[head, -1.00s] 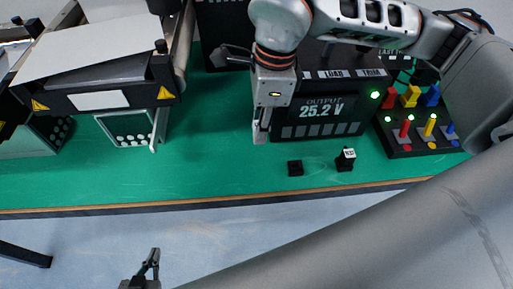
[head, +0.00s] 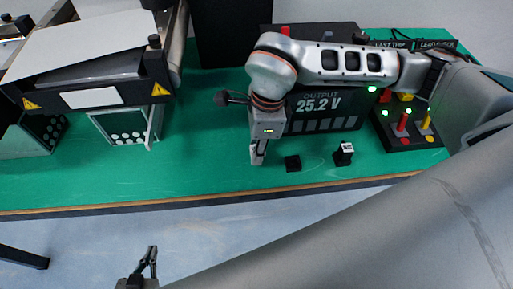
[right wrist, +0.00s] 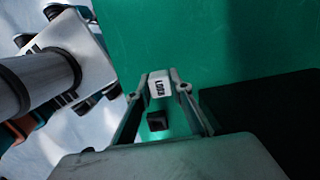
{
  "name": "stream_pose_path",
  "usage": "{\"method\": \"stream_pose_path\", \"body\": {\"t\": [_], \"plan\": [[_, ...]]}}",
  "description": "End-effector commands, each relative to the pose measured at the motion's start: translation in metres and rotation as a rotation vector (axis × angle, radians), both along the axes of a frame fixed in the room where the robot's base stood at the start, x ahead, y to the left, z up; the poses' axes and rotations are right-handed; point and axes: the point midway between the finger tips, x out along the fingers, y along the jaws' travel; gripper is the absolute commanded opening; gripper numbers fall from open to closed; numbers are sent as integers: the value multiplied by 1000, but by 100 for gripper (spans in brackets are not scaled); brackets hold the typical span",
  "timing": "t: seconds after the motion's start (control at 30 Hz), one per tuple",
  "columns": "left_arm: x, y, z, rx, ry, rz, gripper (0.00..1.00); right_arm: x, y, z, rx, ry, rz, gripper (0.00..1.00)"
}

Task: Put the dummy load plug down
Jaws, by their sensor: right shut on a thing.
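The dummy load plug (right wrist: 159,85) has a white face marked LOAD and shows between the fingertips of my right gripper (right wrist: 161,86) in the right wrist view. In the head view my right gripper (head: 258,158) points down, low over or at the green table; I cannot tell if the plug touches the surface. The fingers mostly hide the plug there. My left gripper (head: 143,272) shows at the bottom, off the table over the floor, with a gap between its fingers.
A small black block (head: 293,163) sits just right of my right gripper. A black plug with a white top (head: 344,153) stands farther right. The output console (head: 325,110) and a switch box (head: 408,130) are behind. Green table (head: 205,165) is clear to the left.

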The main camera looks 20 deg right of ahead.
Motion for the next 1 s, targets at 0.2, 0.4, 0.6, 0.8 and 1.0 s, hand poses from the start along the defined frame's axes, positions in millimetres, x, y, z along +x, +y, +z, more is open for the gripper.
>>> {"method": "stream_pose_path", "body": {"t": [0.2,0.4,0.6,0.8,1.0], "plan": [[0,0,-1,1,0,0,0,0,0,-3,0,0,0,33],[1,1,-1,1,-1,0,0,0,0,-3,0,0,0,37],[1,1,1,1,-4,1,0,0,0,0,0,0,0,37],[2,0,4,-1,-5,2,0,1,-3,24,1,-5,0,37],[2,0,6,-5,-6,2,0,-1,-7,66,1,-8,1,37]]}}
